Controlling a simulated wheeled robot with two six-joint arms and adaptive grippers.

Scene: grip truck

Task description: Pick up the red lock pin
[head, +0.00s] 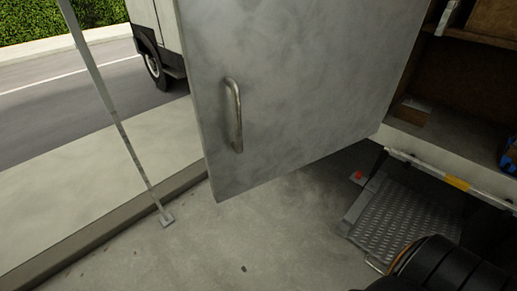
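A small red piece (359,175), which looks like the red lock pin, shows in the head view right of centre. It is at the upper left corner of the metal tread step (395,222), below the truck's sill. It is too small to make out its shape or how it is seated. Neither of my grippers can be seen in this view.
A large grey door (290,90) with a bar handle (235,115) stands open across the middle. A thin metal pole (130,150) stands at left, near the kerb. The truck's cargo shelf (460,150) is at right. Bare concrete lies below the door.

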